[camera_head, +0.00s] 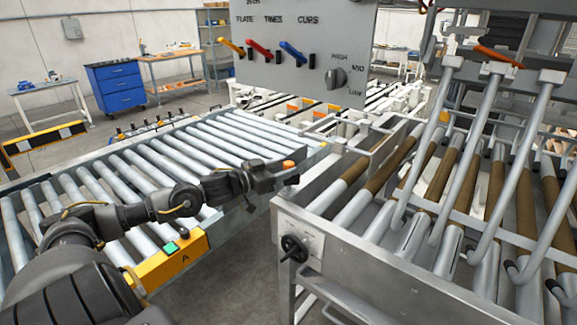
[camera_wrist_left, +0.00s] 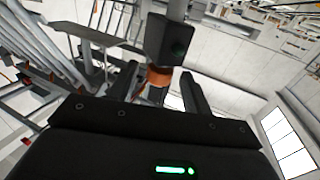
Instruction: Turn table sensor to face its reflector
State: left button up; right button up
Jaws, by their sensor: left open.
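I cannot make out the reflector for certain. My right gripper is not in view.
A grey panel (camera_head: 300,40) with coloured levers and a dial stands behind.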

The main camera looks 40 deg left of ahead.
pick_arm(q)
jog(key=shift+x, duration=1.1)
jog(key=c, duration=0.9)
jog(key=n+y+p, duration=0.1)
jog(key=p, duration=0.1)
jog(key=n+y+p, duration=0.1)
jog(key=y, duration=0.1)
jog(key=shift+d+r+t+p, duration=0.15)
jog(key=shift+r+t+p, duration=0.15)
jog(key=shift+p, duration=0.05)
jog(key=shift+c, duration=0.2)
jog(key=n+y, duration=0.2)
jog(key=y, duration=0.1)
jog(key=shift+f+y, duration=0.2)
jog(key=shift+y, duration=0.1)
jog(key=shift+n+y, duration=0.8)
jog(key=shift+y, duration=0.3)
